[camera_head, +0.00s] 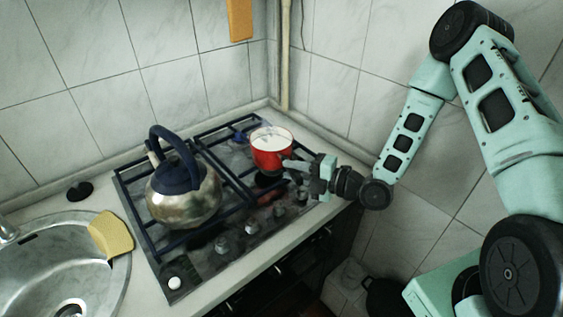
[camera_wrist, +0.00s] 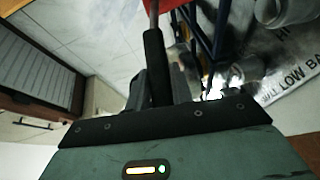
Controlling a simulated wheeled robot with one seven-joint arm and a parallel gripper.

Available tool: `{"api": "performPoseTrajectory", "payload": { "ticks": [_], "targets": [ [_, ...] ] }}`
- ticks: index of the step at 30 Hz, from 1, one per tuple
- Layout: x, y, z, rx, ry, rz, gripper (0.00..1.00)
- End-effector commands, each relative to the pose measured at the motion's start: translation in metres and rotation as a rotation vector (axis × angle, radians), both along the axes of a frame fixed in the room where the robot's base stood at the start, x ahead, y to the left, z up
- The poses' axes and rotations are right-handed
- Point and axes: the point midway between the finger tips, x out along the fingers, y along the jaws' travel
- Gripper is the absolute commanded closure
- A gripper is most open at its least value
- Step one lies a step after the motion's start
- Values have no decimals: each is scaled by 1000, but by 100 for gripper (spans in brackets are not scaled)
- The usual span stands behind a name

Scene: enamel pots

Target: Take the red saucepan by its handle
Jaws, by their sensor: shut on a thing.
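The red saucepan (camera_head: 270,158), with a white inside, is upright over the back right part of the hob. Whether its base touches the grate is unclear. My gripper (camera_head: 296,167) is at its right side, shut on the handle. In the wrist view the dark handle (camera_wrist: 154,62) runs up from between my fingers (camera_wrist: 160,88) towards the saucepan. Only a small red piece of the saucepan (camera_wrist: 176,4) shows at the top edge there. My fingers hide part of the handle.
A steel kettle (camera_head: 184,196) with a dark blue handle stands on the hob (camera_head: 205,262), left of the saucepan. A yellow cloth (camera_head: 110,236) lies at the edge of the sink (camera_head: 50,262). Tiled walls close off the back and right. Knobs line the hob's front.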

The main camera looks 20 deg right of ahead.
Motion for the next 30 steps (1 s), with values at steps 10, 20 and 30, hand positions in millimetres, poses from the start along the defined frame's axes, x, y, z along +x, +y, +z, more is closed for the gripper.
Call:
{"api": "performPoseTrajectory", "payload": {
  "ticks": [10,20,30],
  "targets": [
    [1,1,10,1,-9,2,100],
    [1,1,34,0,-12,2,100],
    [1,1,64,-1,-10,3,100]
  ]
}}
